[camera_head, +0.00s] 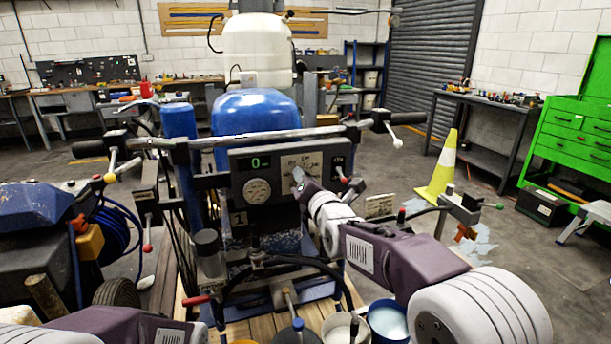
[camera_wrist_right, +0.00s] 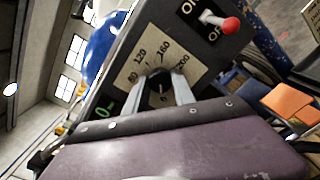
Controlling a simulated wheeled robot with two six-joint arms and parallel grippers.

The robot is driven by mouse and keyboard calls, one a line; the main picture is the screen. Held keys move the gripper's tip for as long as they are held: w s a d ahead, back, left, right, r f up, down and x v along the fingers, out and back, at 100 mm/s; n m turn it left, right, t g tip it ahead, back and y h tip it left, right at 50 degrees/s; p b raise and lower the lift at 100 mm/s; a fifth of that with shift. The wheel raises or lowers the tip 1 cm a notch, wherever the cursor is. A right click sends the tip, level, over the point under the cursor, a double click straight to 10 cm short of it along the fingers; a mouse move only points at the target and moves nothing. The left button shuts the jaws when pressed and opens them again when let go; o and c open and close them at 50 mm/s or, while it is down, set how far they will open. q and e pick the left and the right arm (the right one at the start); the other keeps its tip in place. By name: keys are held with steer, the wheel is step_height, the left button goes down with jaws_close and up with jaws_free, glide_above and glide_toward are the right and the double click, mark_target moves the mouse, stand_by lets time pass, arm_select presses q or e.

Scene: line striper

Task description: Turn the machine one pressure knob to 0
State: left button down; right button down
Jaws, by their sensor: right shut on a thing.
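The machine's dark control panel (camera_head: 240,187) stands in front of me, marked "1". A green display (camera_head: 260,162) on it reads 0 with a small mark beside it. The pressure knob is black and sits on a pale dial plate (camera_head: 315,162) with numbers; the right wrist view shows 80, 120, 160 and 200 on this plate (camera_wrist_right: 143,68). My right gripper (camera_head: 298,180) is at the panel. In the right wrist view its two fingers are shut on the black knob (camera_wrist_right: 159,88). Where the knob points is hard to tell. My left gripper is out of view.
A red-tipped toggle switch (camera_wrist_right: 229,25) sits beside the dial, marked ON and OFF. A round gauge (camera_head: 257,191) is left of my right gripper. Handlebars (camera_head: 260,137) cross above the panel. Buckets (camera_head: 387,320) stand below. A yellow cone (camera_head: 440,172) is at the right.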

steer(key=shift+f+n, duration=0.15)
steer(key=shift+n, duration=0.45)
steer(key=c, duration=1.1)
jaws_free()
steer(key=shift+o, duration=0.2)
steer(key=v, duration=0.9)
